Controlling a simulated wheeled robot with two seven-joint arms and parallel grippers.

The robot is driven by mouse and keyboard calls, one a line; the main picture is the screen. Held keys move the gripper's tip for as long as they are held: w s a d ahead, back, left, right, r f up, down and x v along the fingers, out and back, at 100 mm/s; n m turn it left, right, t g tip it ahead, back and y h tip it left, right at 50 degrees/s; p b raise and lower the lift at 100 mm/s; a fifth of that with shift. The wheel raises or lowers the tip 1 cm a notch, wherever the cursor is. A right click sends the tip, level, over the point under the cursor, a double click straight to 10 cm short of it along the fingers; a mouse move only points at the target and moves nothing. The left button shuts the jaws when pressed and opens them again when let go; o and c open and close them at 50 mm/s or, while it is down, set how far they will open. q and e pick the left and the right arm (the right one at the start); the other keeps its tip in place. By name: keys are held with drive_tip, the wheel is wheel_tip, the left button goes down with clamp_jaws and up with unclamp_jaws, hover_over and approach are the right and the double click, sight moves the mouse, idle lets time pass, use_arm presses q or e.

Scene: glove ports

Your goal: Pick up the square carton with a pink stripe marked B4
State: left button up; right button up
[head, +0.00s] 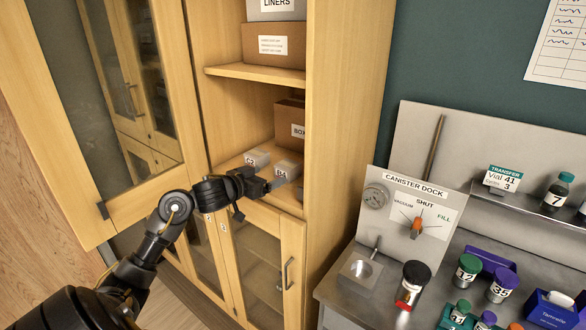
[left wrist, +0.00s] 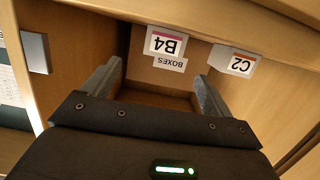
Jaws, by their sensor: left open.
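The square carton marked B4 (head: 287,168) is small and pale and sits on the cabinet shelf. In the left wrist view the B4 carton (left wrist: 165,42) shows upside down with a pink stripe, beyond and roughly between my fingertips. My left gripper (head: 274,184) is open, just in front of the carton in the head view. Its two fingers also show in the left wrist view (left wrist: 158,80), with nothing between them. I cannot tell whether a finger touches the carton. My right gripper is not in view.
A similar carton marked C2 (head: 257,159) stands left of B4; it also shows in the left wrist view (left wrist: 240,62). A brown box labelled BOXES (head: 290,118) stands behind. The cabinet side panel (head: 345,110) bounds the shelf on the right. An open glass door (head: 120,90) is at left.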

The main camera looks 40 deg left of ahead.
sight(281, 169)
use_arm(q)
drive_tip(key=shift+r, duration=0.1)
drive_tip(key=shift+w+a+p, duration=0.2)
drive_tip(key=shift+w, duration=0.3)
drive_tip(key=shift+w+a+p, duration=0.15)
drive_tip(key=shift+w, duration=0.3)
drive_tip(key=shift+w+a+f, duration=0.1)
drive_tip(key=shift+w+f, duration=0.15)
drive_tip(key=shift+w, duration=0.3)
drive_tip(key=shift+w+f, duration=0.25)
drive_tip(key=shift+w, duration=0.25)
drive_tip(key=shift+w+r+p, duration=0.1)
drive_tip(key=shift+w+p, duration=0.3)
drive_tip(key=p+x, duration=0.1)
drive_tip(key=x, duration=0.2)
drive_tip(key=shift+w, duration=0.4)
drive_tip(key=shift+w+f, duration=0.35)
drive_tip(key=shift+f, duration=0.05)
drive_tip(key=shift+s, duration=0.1)
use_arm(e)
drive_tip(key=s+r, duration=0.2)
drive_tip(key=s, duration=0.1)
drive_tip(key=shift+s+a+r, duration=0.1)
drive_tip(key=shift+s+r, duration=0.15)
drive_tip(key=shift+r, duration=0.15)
